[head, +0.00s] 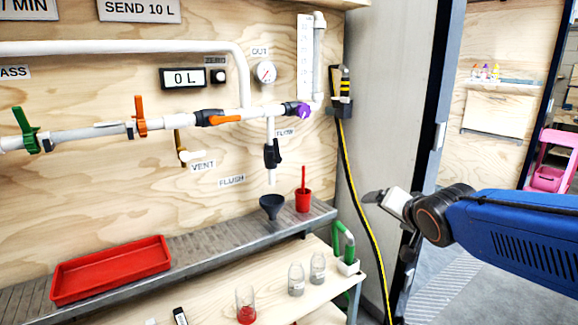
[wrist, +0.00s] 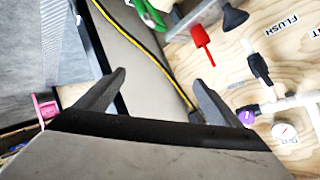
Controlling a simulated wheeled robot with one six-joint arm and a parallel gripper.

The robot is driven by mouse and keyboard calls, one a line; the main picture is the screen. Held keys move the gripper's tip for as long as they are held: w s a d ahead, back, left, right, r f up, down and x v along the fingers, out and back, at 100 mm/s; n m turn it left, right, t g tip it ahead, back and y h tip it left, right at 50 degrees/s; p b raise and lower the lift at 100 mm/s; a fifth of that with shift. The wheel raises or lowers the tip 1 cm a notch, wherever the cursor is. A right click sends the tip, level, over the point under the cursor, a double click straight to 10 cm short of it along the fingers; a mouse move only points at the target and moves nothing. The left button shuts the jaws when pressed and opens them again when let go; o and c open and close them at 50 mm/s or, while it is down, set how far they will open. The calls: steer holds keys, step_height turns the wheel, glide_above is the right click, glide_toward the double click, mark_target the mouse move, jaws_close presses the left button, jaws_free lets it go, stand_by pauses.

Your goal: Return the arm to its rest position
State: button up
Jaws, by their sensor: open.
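My gripper (head: 392,212) is at the right in the head view, at the end of my blue arm. It is in the air in front of the grey panel and the dark door edge. In the wrist view its two fingers (wrist: 160,92) are spread apart, with nothing between them but the panel and the black-yellow cable behind. No object is held.
A plywood wall carries white pipes with coloured valves (head: 140,116). A grey ledge (head: 200,243) holds a red tray (head: 112,269), a dark funnel (head: 271,206) and a red cup (head: 303,200). Glass jars (head: 296,280) stand on the lower shelf. A black-yellow cable (head: 362,205) hangs near my gripper.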

steer(key=s+d+f+n+g, duration=0.2)
steer(key=s+f, duration=0.3)
steer(key=s, duration=0.8)
steer(key=s+d+f+n+g, duration=0.1)
steer(key=s+f+n+g, duration=0.3)
steer(key=s, duration=0.9)
step_height(320, 180, down, 3)
steer(key=shift+d+r+n+g+h, duration=0.2)
steer(key=shift+d+n+g+h, duration=0.15)
steer(key=shift+g, duration=0.35)
